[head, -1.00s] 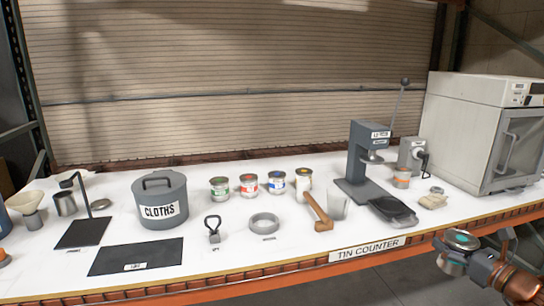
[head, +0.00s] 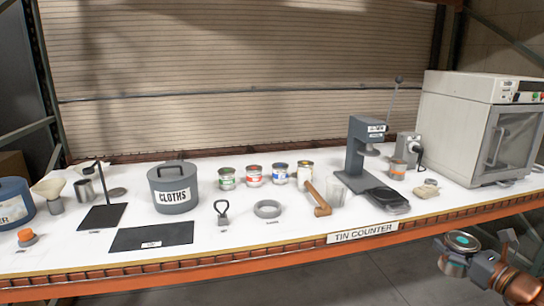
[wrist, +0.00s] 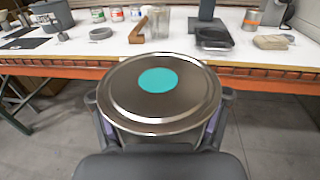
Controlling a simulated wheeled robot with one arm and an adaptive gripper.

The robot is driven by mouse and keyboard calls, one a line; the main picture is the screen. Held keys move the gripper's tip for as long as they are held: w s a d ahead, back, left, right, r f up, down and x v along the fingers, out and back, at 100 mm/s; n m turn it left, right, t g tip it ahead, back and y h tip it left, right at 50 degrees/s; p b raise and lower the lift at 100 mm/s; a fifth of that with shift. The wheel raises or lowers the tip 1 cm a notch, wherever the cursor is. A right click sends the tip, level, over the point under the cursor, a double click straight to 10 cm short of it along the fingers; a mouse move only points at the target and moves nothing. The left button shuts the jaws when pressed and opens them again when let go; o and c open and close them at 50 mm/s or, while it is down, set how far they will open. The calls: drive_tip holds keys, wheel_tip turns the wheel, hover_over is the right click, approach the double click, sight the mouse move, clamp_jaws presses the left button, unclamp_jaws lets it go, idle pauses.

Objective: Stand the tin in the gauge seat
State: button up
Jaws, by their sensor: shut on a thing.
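My gripper (head: 462,250) is shut on a metal tin with a teal dot on its lid (wrist: 158,80). In the wrist view the tin sits upright between the fingers, lid up, and hides most of them. The tin (head: 461,240) is held over the floor, in front of the counter's right part and apart from it. A grey ring (head: 267,209) lies flat and empty on the counter; it may be the gauge seat, but its label is too small to read.
The white counter (head: 235,236) carries a cloths pot (head: 173,192), several small tins (head: 254,175), a mallet-like wooden tool (head: 318,199), a clear cup (head: 336,194), a lever press (head: 358,150) and a large oven-like cabinet (head: 480,125). Free counter surface lies around the ring.

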drive_tip(key=w+a+f+n+g+y, duration=0.2)
drive_tip(key=a+f, duration=0.2)
drive_tip(key=a, duration=0.4)
drive_tip(key=w+a+f+n+g+y+p, duration=0.1)
drive_tip(key=w+a+f+n+g+y, duration=0.1)
drive_tip(key=a, duration=0.7)
drive_tip(key=w+a+f+n+g+y+p, duration=0.1)
drive_tip(key=w+a+f+n+g+y, duration=0.1)
drive_tip(key=a+f, duration=0.5)
drive_tip(key=shift+w+a+y, duration=0.75)
drive_tip(key=shift+w+y, duration=0.15)
drive_tip(key=shift+w, duration=0.15)
drive_tip(key=shift+a+n, duration=0.1)
drive_tip(key=shift+n, duration=0.2)
